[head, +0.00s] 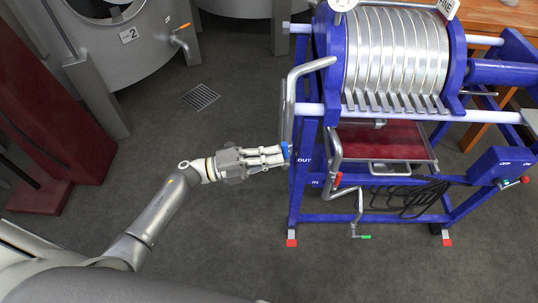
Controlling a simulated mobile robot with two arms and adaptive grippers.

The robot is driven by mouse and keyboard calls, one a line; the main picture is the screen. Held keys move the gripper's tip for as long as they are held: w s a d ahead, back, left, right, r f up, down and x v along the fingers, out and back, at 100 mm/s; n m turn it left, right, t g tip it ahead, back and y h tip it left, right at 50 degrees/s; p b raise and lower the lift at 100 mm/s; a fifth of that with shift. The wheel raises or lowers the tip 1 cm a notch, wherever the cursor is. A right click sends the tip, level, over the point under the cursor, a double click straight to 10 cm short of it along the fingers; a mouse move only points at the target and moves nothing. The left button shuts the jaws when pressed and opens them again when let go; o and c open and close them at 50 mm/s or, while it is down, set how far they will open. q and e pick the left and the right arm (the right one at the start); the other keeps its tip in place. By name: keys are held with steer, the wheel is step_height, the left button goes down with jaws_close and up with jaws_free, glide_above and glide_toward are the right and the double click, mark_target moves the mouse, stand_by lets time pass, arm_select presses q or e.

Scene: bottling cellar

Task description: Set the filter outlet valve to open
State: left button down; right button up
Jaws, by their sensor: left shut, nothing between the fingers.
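The filter (395,55) is a blue frame on legs with a stack of silver plates, at the upper right of the head view. Its outlet valve has a small blue handle (286,151), beside the label OUT on the left post. A steel pipe runs above it. My left gripper (279,156) is shut and empty, with its fingertips right at the blue handle's left side. They appear to touch it, but I cannot be sure. The fingers partly hide the valve, so its setting is not clear. My right gripper is not in view.
A red-handled valve (338,180) is near the IN label, with a green-handled tap (365,237) below. A red tray (380,143) sits under the plates. A tank (120,40) marked 2 stands upper left. The floor (220,240) left of the filter is clear.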

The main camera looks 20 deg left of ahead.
arm_select(q)
steer(key=p, duration=0.1)
steer(key=d+r+y+p, duration=0.1)
steer(key=p, duration=0.1)
steer(key=shift+w+d+g, duration=0.2)
steer(key=shift+w+g, duration=0.05)
steer(key=shift+g, duration=0.15)
